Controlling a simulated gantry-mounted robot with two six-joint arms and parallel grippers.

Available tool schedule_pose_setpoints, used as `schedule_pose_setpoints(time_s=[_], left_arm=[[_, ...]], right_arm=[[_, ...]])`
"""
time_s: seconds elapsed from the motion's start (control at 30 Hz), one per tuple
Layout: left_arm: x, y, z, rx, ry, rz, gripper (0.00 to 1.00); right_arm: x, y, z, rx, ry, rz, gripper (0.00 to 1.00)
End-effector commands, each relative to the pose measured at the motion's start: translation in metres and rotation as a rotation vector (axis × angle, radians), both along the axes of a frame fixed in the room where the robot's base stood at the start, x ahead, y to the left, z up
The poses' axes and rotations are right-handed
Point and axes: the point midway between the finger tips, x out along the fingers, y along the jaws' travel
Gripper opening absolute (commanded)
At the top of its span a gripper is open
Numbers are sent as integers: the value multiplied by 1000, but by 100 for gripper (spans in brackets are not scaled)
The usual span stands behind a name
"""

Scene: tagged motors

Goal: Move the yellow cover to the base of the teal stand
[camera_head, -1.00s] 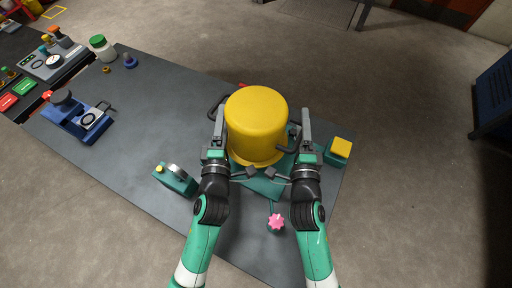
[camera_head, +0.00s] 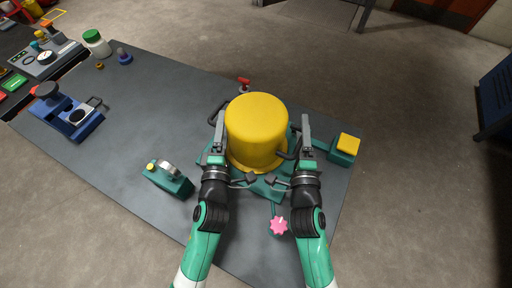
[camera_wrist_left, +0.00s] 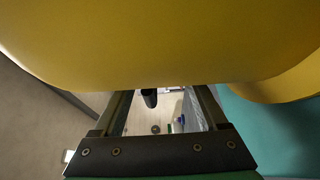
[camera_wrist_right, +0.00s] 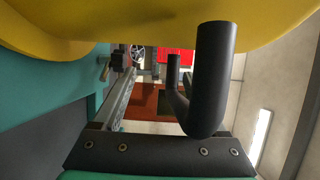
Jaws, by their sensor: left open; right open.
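The yellow cover (camera_head: 257,130) is upright over the teal stand (camera_head: 268,188) at the right end of the table and hides most of it. I cannot tell whether its rim touches the stand's base. It has a black bent handle on each side. My left gripper (camera_head: 219,135) is open at the cover's left side; in the left wrist view the cover (camera_wrist_left: 160,45) fills the top and a dark handle end (camera_wrist_left: 149,98) shows between the fingers. My right gripper (camera_head: 305,135) is open at the right side, with the black handle (camera_wrist_right: 212,75) between or just before its fingers.
A pink knob (camera_head: 278,225) is in front of the stand, a yellow-topped teal box (camera_head: 347,145) at its right, and a red handle (camera_head: 244,84) behind. A teal gauge block (camera_head: 168,180) and a blue fixture (camera_head: 70,117) stand left. The table's middle left is clear.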

Motion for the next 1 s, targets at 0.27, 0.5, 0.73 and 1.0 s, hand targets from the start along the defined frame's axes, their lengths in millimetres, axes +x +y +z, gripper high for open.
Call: schedule_pose_setpoints(time_s=[0.27,0.5,0.73,1.0], left_arm=[[-2,1,6,-10,-15,-29,75],[-2,8,5,-7,-13,-24,93],[-2,9,4,-5,-11,-22,100],[-4,9,4,-5,-10,-21,100]], right_arm=[[-1,-6,3,1,-4,17,75],[-2,-13,3,1,-5,12,75],[-2,-13,3,0,-4,10,100],[-2,-14,3,0,-4,9,100]])
